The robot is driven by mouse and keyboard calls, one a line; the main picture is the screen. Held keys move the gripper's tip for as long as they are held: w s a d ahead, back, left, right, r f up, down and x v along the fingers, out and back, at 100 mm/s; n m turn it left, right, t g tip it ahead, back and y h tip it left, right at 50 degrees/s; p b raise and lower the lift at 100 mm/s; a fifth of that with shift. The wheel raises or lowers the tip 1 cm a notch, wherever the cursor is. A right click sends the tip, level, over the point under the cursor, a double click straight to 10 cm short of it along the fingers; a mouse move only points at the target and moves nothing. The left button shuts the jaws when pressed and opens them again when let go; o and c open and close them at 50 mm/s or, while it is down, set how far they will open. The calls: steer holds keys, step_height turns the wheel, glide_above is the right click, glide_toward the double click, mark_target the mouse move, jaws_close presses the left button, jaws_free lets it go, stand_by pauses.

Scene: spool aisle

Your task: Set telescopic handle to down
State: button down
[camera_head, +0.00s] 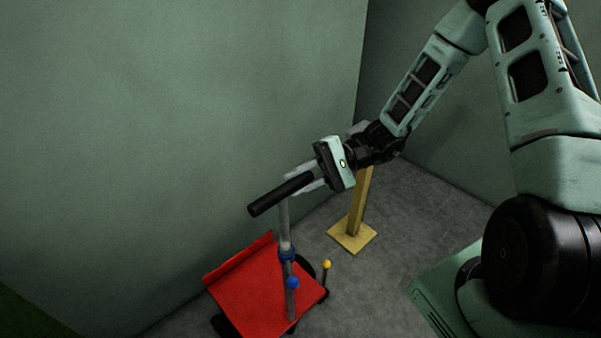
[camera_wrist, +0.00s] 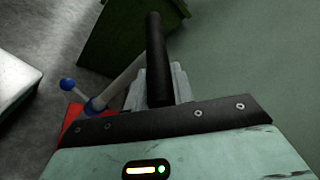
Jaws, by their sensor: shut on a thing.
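The telescopic handle has a black crossbar grip (camera_head: 280,194) on top of a grey pole (camera_head: 285,225). The pole rises from a red cart (camera_head: 258,290) and carries a blue collar (camera_head: 287,256) and a blue knob (camera_head: 292,283). My gripper (camera_head: 304,180) is shut on the black grip near its right end. In the wrist view the black grip (camera_wrist: 157,60) lies between the gripper's pale fingers (camera_wrist: 160,85), with the blue knob (camera_wrist: 68,85) at the left. The pole is extended above the collar. The grip's far right end is hidden by my gripper.
A yellow post on a square base (camera_head: 351,237) stands behind the cart. A small yellow-tipped lever (camera_head: 327,265) is at the cart's right side. Green walls (camera_head: 180,110) close in at the back and right. A dark green box (camera_wrist: 120,35) shows in the wrist view.

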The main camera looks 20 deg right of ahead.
step_height(320, 180, down, 12)
steer(key=b, duration=0.5)
steer(key=shift+f, duration=0.2)
steer(key=shift+d+f, duration=0.1)
steer(key=shift+d, duration=0.05)
steer(key=c, duration=1.3)
jaws_free()
steer(key=shift+o, duration=0.6)
steer(key=v, duration=1.7)
steer(key=shift+r, duration=0.25)
